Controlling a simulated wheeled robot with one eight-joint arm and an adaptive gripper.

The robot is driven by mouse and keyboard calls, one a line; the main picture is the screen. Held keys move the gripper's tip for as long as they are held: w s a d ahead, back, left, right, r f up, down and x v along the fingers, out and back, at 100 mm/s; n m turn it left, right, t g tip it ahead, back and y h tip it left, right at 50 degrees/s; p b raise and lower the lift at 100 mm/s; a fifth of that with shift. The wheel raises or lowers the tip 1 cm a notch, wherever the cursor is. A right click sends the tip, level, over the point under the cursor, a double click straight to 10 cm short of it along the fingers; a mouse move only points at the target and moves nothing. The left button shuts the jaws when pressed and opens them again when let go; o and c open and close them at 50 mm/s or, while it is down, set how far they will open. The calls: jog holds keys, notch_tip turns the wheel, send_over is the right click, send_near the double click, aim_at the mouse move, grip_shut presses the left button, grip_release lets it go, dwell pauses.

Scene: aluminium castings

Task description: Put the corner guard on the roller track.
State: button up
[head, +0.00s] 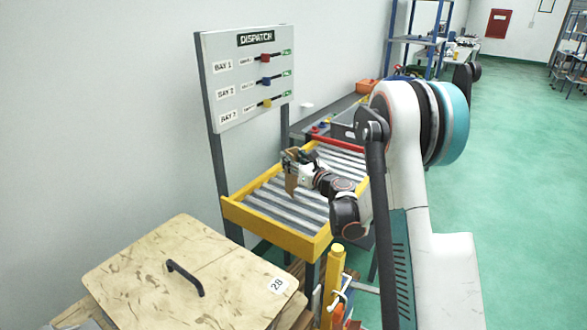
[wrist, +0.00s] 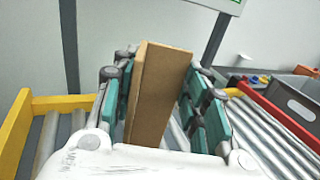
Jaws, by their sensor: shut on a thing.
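The corner guard (wrist: 160,92) is a brown cardboard-like angled piece. In the wrist view it stands upright between the teal-padded fingers of my gripper (wrist: 158,100), which is shut on it. In the head view the corner guard (head: 291,184) shows small and brown at the end of my gripper (head: 292,170), above the roller track. The roller track (head: 238,207) has grey rollers in a yellow frame with a red bar at its far end. I cannot tell whether the guard's lower end touches the rollers.
A dispatch board (head: 245,75) stands behind the track against the wall. A grey bin (wrist: 295,95) is beyond the red bar. A wooden lid (head: 190,275) with a black handle and a yellow post (head: 333,275) are in front. Rollers around the gripper look clear.

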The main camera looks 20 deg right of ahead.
jog(key=shift+f, duration=1.25)
jog(key=shift+f+b, duration=0.15)
jog(key=shift+b, duration=0.25)
jog(key=o, duration=1.1)
jog(key=s+p, duration=0.1)
jog(key=s, duration=0.3)
jog(key=s+d+p, duration=0.1)
jog(key=s, duration=0.3)
jog(key=s+d, duration=0.1)
jog(key=s, duration=0.2)
jog(key=shift+s+d+r+p, duration=0.15)
jog(key=shift+s+r+p, duration=0.05)
jog(key=shift+s+p, duration=0.2)
